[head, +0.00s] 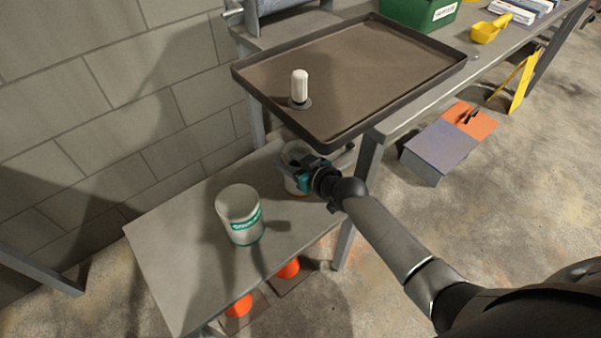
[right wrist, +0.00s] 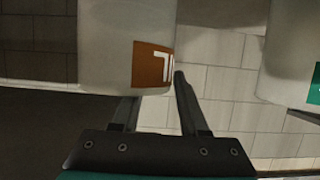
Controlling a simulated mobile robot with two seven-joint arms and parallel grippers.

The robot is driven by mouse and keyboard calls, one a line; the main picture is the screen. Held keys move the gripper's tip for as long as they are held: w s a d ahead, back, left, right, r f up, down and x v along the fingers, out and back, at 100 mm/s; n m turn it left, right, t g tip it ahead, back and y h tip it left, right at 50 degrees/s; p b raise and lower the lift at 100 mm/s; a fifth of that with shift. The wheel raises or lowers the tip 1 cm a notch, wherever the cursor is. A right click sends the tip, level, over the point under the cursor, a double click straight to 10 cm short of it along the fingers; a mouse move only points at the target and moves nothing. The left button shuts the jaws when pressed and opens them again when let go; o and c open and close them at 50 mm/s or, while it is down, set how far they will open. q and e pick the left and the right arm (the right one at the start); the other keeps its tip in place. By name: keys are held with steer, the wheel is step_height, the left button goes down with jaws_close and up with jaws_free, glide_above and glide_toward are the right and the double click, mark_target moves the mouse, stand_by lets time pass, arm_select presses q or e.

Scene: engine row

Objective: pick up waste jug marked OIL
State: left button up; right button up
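The jug with the orange-brown label (right wrist: 122,45) is pale and fills the upper left of the right wrist view. Its label shows only part of its lettering, apparently upside down. In the head view this jug (head: 291,152) stands on the lower shelf, partly hidden by my right gripper (head: 308,174). In the right wrist view the right gripper (right wrist: 155,92) has its fingers apart. The jug overlaps the left fingertip and the right finger is at its right edge; I cannot tell whether they touch. My left gripper is not in view.
A second pale jug with a green label (head: 238,212) stands on the lower shelf (head: 165,250), left of the gripper. A dark tray (head: 375,70) with a white cylinder (head: 300,86) sits on the bench above. Orange cones (head: 288,268) show below the shelf.

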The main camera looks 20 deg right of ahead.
jaws_close()
stand_by(0.8)
stand_by(0.5)
